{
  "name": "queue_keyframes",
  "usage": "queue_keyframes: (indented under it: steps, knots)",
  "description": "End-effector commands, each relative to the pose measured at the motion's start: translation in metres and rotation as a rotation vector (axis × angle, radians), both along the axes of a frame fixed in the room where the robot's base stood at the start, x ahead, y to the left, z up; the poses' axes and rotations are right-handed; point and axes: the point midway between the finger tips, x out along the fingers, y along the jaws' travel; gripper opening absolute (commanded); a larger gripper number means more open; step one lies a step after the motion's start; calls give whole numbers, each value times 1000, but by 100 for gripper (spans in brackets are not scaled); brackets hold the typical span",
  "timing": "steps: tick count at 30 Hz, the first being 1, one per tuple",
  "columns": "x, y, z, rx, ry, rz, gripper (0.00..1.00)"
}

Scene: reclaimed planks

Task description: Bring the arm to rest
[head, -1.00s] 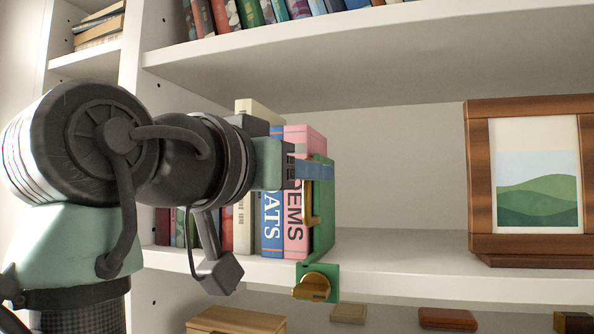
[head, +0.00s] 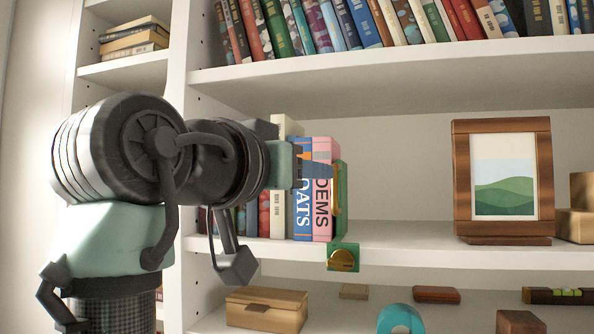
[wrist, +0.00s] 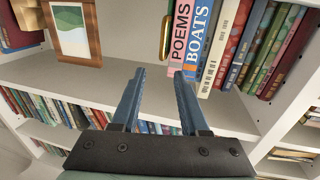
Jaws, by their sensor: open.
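My gripper (head: 322,174) is in front of the row of books on the middle shelf, in the head view. In the wrist view, its two blue-grey fingers (wrist: 158,76) stand apart with nothing between them. Beyond the tips are the pink POEMS book (wrist: 181,42) and the blue BOATS book (wrist: 199,34), both upright. A green bookend (head: 341,190) with a brass handle closes the right end of the row. Its handle also shows in the wrist view (wrist: 166,38). My fingers look clear of the books and the bookend.
A wooden picture frame (head: 461,185) stands to the right on the same shelf (head: 400,235). A green piece with a brass knob (head: 343,258) sits at the shelf's front edge. Books fill the shelf above. A wooden box (head: 266,309) and a teal ring (head: 400,318) lie below.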

Motion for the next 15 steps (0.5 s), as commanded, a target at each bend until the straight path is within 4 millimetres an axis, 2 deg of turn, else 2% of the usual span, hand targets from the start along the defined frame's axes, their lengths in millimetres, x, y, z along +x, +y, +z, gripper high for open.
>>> queue_keyframes:
  steps: [8, 11, 15]
  knots:
    - [0, 0, -2, -2, -1, 2, 44]
    - [2, 1, -31, -29, -47, 43, 44]
    - [-8, 5, -87, -92, -192, 155, 44]
